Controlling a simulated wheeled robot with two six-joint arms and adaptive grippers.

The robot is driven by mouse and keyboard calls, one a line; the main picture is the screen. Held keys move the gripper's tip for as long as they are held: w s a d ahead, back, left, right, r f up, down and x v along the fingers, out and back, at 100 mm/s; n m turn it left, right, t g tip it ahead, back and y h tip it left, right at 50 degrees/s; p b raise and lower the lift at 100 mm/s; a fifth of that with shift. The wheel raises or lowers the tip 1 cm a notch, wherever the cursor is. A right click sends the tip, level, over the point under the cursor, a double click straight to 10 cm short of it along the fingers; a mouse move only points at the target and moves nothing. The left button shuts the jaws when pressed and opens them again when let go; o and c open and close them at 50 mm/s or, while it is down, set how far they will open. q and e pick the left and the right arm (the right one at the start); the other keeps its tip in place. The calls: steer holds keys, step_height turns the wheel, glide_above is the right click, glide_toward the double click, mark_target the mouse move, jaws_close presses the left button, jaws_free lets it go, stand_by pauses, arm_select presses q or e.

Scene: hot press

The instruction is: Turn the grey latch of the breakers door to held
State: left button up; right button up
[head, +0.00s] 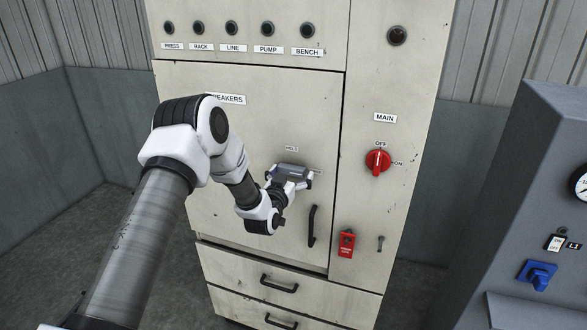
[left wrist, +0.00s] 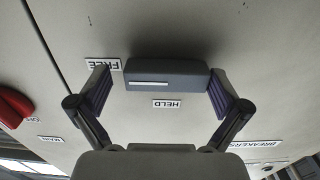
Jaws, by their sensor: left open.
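The grey latch (head: 292,170) lies horizontal on the cream breakers door (head: 220,165). In the left wrist view, which is upside down, the latch (left wrist: 168,74) shows a white line on its face, at the end towards the FREE label (left wrist: 103,65). The HELD label (left wrist: 167,103) sits above the latch in the head view. My left gripper (head: 289,181) is open at the latch. Its fingers stand on either side of the latch's ends in the left wrist view (left wrist: 163,92); whether they touch it I cannot tell. My right gripper is in neither view.
A black door handle (head: 312,226) is below right of the latch. A red MAIN switch (head: 377,161) and a red tag (head: 346,243) are on the panel to the right. Drawers (head: 245,272) lie below. A grey machine (head: 530,180) stands at the far right.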

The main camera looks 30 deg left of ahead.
arm_select(q)
steer(key=shift+s+a, duration=0.25)
steer(key=shift+a, duration=0.15)
steer(key=shift+c, duration=1.3)
steer(key=c, duration=0.6)
steer(key=shift+d+r, duration=0.1)
steer(key=shift+d, duration=0.1)
steer(key=shift+c, duration=0.6)
steer(key=shift+a, duration=0.1)
